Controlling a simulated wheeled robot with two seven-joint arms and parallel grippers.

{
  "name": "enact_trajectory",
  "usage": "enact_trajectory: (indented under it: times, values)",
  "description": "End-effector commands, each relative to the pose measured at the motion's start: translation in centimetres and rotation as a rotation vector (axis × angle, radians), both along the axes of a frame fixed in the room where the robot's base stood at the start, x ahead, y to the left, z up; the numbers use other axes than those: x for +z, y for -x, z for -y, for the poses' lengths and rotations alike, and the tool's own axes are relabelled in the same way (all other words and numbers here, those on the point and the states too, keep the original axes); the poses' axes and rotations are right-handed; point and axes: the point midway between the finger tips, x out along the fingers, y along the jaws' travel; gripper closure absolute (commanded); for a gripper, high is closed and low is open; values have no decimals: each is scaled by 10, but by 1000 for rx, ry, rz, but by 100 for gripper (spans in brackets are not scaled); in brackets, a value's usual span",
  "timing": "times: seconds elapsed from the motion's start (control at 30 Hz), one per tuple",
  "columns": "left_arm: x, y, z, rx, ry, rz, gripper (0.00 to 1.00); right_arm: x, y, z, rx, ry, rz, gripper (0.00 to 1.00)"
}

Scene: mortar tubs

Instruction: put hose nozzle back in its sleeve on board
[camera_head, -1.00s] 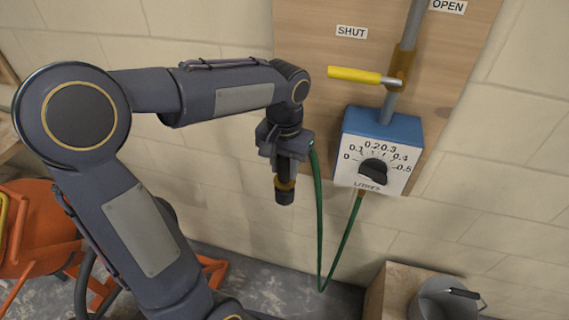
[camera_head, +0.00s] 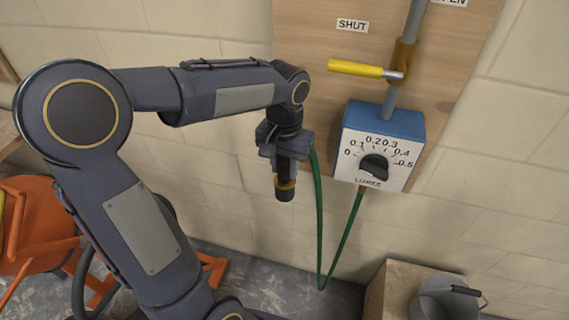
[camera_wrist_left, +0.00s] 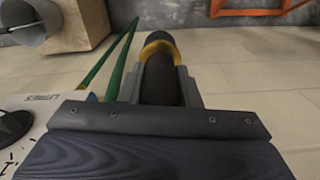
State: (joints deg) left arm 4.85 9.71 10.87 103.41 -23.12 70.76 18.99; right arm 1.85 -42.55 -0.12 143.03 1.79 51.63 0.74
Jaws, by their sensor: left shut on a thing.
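The hose nozzle (camera_head: 285,184) is black with a brass-coloured band. My left gripper (camera_head: 285,158) is shut on it and holds it in the air, pointing down, in front of the wall and left of the blue and white dial box. In the left wrist view the nozzle (camera_wrist_left: 160,66) lies between the fingers (camera_wrist_left: 162,85). The green hose (camera_head: 320,220) hangs from the gripper in a loop and rises to the underside of the box. The wooden board (camera_head: 310,62) is on the wall behind. No sleeve can be made out on it. My right gripper is out of view.
The dial box (camera_head: 378,150) sits below a pipe with a yellow-handled valve (camera_head: 356,69), beside a SHUT label. A metal bucket (camera_head: 440,298) stands on a block at lower right. An orange mixer (camera_head: 40,230) stands at lower left.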

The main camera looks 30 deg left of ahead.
Motion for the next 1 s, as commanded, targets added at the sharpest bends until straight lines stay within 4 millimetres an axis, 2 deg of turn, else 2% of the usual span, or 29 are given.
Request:
enact_trajectory:
  times: [0.17, 0.2, 0.4, 0.73, 1.0]
  values:
    - [0, 0, 0, 0, 0, 1, 99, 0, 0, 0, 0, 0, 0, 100]
    - [0, 0, 0, 0, 0, 1, 69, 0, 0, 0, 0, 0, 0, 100]
    - [0, 0, 0, 0, 0, 0, 45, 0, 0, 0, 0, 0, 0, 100]
    - [5, 0, 0, 1, 0, 2, 45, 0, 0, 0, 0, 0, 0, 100]
    - [49, -1, 0, 0, 1, 5, 45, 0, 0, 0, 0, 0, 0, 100]
